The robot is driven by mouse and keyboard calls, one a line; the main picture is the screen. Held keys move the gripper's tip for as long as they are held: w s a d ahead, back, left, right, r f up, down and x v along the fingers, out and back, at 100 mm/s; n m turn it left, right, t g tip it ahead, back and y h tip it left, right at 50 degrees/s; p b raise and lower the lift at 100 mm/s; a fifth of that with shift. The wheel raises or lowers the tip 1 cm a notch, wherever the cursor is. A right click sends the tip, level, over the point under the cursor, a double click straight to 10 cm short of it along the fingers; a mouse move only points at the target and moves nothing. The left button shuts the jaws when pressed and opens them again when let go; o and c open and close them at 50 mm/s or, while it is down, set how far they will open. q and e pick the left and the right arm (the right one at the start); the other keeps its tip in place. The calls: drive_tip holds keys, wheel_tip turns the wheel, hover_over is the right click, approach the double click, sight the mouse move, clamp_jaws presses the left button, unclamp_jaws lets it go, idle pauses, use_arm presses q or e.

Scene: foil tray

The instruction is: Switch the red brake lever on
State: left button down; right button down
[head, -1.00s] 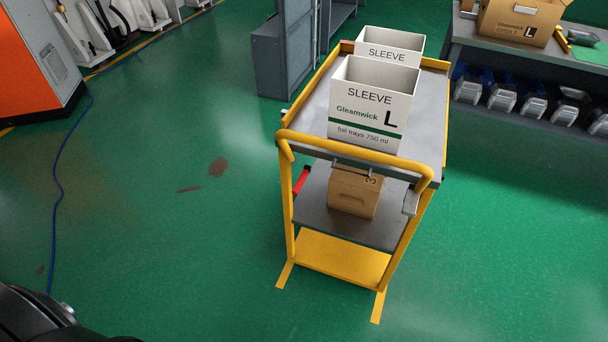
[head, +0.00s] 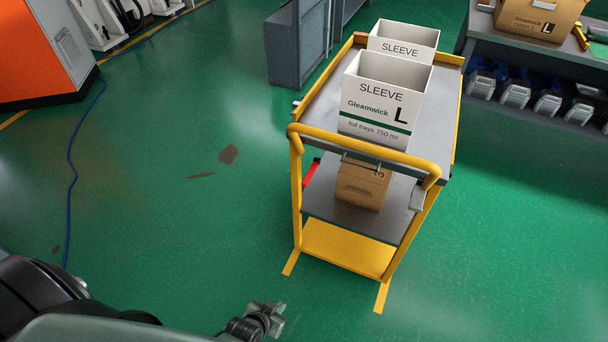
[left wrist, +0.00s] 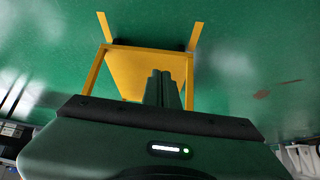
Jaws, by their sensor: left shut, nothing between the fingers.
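The red brake lever (head: 312,172) shows as a short tilted red bar at the left side of the yellow-framed cart (head: 365,149), between its top and lower shelves. My left gripper (head: 268,318) is low at the bottom of the head view, in front of the cart and apart from the lever. In the left wrist view its fingers (left wrist: 164,88) are together and empty, seen against the cart's yellow base (left wrist: 132,68). The lever cannot be made out in that view. My right gripper is not in view.
Two white sleeve boxes (head: 380,99) stand on the cart's top shelf, and a brown carton (head: 362,187) sits below. A grey bench (head: 535,62) stands at the right and an orange machine (head: 40,65) at the left. The green floor left of the cart is free, with a blue cable (head: 72,175).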

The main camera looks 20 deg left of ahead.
use_arm(q)
drive_tip(key=w+a+r+t+p, duration=0.1)
drive_tip(key=w+r, duration=0.4)
drive_tip(key=r, duration=0.6)
drive_tip(key=w+a+r+t, duration=0.1)
drive_tip(key=w+r+t, duration=0.3)
drive_tip(key=r, duration=0.8)
drive_tip(key=w+a+r+n+t+p, duration=0.1)
drive_tip(key=w+r+t, duration=0.2)
drive_tip(key=w+r, duration=0.4)
wheel_tip(320, 180, up, 6)
drive_tip(key=shift+w+f+p, duration=0.25)
drive_tip(key=shift+w+p, duration=0.05)
drive_tip(key=shift+w, duration=0.1)
hover_over(303, 181)
drive_tip(key=s, duration=0.2)
wheel_tip(303, 181, down, 2)
drive_tip(key=shift+w+d+f, duration=0.15)
drive_tip(key=shift+w+f, duration=0.05)
drive_tip(key=shift+f, duration=0.9)
drive_tip(key=shift+w+d+f, duration=0.15)
drive_tip(key=shift+f, duration=0.95)
